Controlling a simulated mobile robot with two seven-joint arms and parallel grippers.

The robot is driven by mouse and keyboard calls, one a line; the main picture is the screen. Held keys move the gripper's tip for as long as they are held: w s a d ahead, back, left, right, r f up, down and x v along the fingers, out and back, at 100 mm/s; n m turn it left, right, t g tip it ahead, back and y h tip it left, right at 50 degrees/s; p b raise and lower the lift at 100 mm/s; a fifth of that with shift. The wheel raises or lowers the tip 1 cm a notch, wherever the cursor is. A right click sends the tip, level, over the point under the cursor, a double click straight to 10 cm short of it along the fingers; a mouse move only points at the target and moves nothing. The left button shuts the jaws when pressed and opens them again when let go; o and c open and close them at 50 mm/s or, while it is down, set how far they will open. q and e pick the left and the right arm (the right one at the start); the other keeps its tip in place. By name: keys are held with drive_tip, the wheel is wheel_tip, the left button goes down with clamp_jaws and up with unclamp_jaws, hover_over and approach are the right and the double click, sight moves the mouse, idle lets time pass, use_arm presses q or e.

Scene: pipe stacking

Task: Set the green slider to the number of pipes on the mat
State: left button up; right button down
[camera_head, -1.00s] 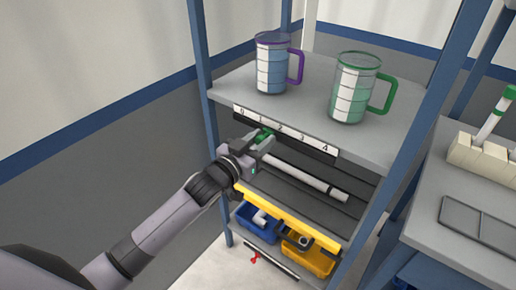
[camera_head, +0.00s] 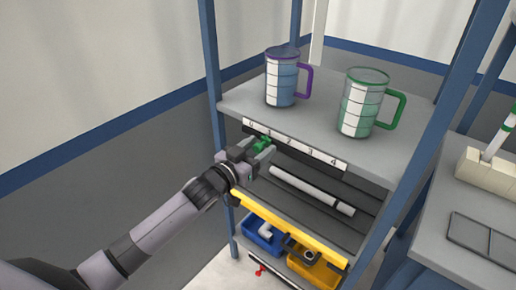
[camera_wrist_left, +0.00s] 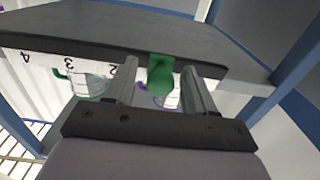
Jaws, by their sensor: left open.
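The green slider (camera_head: 262,143) sits under the white number strip (camera_head: 322,157) on the front edge of the upper shelf, toward its low-number end. In the left wrist view the slider (camera_wrist_left: 160,75) stands between the two fingers of my left gripper (camera_wrist_left: 160,88). The fingers are open, with a small gap showing on each side. My left gripper (camera_head: 262,155) also shows in the head view, just below the strip. The wrist view shows 4 and 2 upside down; the number at the slider is hidden. A white-grey pipe (camera_head: 310,189) lies on the dark ribbed mat (camera_head: 350,222) below. My right gripper is out of view.
A purple-handled mug (camera_head: 282,80) and a green-handled mug (camera_head: 362,105) stand on the upper shelf. A yellow rail (camera_head: 290,228) fronts the middle shelf, with a blue bin (camera_head: 258,238) and yellow bin (camera_head: 315,272) below. Blue posts frame the shelf.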

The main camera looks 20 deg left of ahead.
use_arm(q)
drive_tip(key=v, duration=0.7)
idle(0.5)
drive_tip(key=s+f+n+g+y, duration=0.1)
drive_tip(key=s+f+g+y, duration=0.3)
drive_tip(key=s+f, duration=1.7)
drive_tip(key=s+g, duration=0.2)
drive_tip(key=shift+s+d+n+g, duration=0.3)
drive_tip(key=shift+s+d, duration=0.05)
idle(1.3)
